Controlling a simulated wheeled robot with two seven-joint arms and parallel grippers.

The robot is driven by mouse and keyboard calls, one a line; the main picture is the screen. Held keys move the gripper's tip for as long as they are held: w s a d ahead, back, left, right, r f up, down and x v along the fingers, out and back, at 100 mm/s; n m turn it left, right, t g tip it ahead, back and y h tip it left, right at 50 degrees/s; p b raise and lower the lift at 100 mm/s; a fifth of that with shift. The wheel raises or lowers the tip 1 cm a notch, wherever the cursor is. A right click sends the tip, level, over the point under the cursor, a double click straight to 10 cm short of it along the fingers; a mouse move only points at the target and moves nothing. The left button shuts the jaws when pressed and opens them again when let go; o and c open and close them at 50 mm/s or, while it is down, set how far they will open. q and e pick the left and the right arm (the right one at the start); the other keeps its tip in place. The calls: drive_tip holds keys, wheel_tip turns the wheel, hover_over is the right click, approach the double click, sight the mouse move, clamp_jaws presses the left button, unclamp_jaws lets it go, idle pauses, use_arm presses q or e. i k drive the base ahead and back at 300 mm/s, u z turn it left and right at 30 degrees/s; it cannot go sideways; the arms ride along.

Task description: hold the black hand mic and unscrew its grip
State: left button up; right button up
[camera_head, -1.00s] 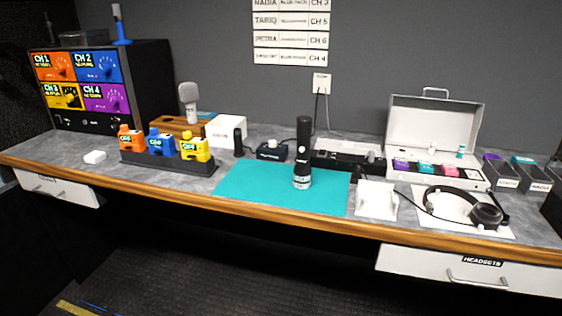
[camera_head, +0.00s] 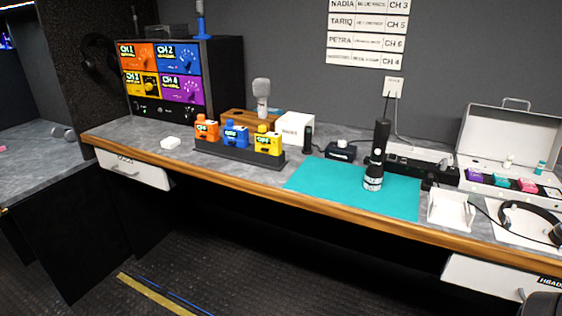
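The black hand mic (camera_head: 378,157) stands upright on the teal mat (camera_head: 318,184) on the counter, right of the middle of the view. It has a long dark upper part and a wider lower end with a pale band. Nothing is holding it. Neither of my grippers can be made out in the head view. A dark rounded shape at the bottom right corner may be part of my own arm; I cannot tell.
Left of the mat, a dark rack (camera_head: 240,154) holds orange, blue and yellow packs. A white stand (camera_head: 450,213), headset (camera_head: 528,218) and open white case (camera_head: 508,150) are to the right. The mat's left part is clear. The counter has a wooden front edge (camera_head: 300,204).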

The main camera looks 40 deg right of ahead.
sight(374, 173)
drive_tip(key=u, duration=0.25)
drive_tip(key=i, duration=2.15)
drive_tip(key=z, duration=2.55)
